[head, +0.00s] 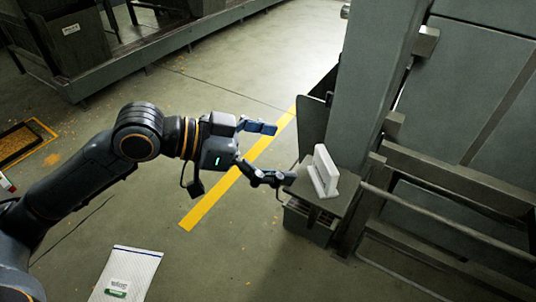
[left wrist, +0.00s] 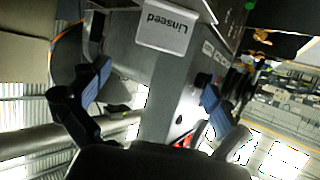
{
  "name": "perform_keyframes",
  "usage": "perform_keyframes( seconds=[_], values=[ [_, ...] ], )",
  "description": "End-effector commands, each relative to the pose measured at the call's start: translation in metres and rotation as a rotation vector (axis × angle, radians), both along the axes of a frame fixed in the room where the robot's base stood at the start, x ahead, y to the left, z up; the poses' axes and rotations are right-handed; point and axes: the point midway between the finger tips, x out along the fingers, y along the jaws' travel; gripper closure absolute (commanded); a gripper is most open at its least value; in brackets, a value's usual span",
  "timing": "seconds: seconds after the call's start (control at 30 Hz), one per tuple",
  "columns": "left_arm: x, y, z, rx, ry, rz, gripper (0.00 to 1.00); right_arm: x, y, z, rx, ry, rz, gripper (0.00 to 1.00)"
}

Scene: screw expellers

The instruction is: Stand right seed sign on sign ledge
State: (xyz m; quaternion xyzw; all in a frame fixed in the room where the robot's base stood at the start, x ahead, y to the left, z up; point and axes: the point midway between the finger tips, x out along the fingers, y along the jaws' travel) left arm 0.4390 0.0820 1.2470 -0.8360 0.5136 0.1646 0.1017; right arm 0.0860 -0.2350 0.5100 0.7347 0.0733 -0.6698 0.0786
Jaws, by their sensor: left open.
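A white seed sign (head: 325,172) stands upright on the grey sign ledge (head: 340,202) beside the machine's column. In the left wrist view the sign (left wrist: 176,27) reads "Linseed" and appears upside down, beyond my fingertips. My left gripper (head: 273,154) is open and empty, just left of the sign in the head view, with its lower finger close to the ledge's left edge. Whether that finger touches the ledge cannot be told. Both blue-padded fingers of the left gripper (left wrist: 157,82) show spread apart in the wrist view. My right gripper is not in view.
The machine's large grey column (head: 375,80) rises behind the ledge, with rails and bars to the right. A white printed sack (head: 127,275) lies on the floor at the lower left. A yellow line (head: 235,172) crosses the floor under my arm. Open floor lies left of the ledge.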

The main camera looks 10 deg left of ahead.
Motion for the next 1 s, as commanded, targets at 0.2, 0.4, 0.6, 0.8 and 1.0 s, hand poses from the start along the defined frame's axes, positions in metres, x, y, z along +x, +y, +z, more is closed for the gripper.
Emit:
perform_keyframes(
  seconds=[0.2,0.4,0.6,0.8,1.0],
  values=[
    [-0.008,0.018,0.007,0.002,0.0,0.002,0.0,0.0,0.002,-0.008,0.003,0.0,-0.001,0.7],
    [-0.01,0.02,0.01,0.0,0.0,-0.001,0.0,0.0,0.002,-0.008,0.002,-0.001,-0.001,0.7],
    [0.012,0.027,0.002,-0.026,0.011,0.051,0.0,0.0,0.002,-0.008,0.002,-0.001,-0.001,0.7],
    [0.123,0.087,-0.08,-0.114,0.087,0.374,0.0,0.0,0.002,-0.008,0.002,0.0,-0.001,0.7],
    [0.171,0.168,-0.259,-0.055,0.225,0.726,0.0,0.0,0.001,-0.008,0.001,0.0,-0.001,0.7]
  ],
)
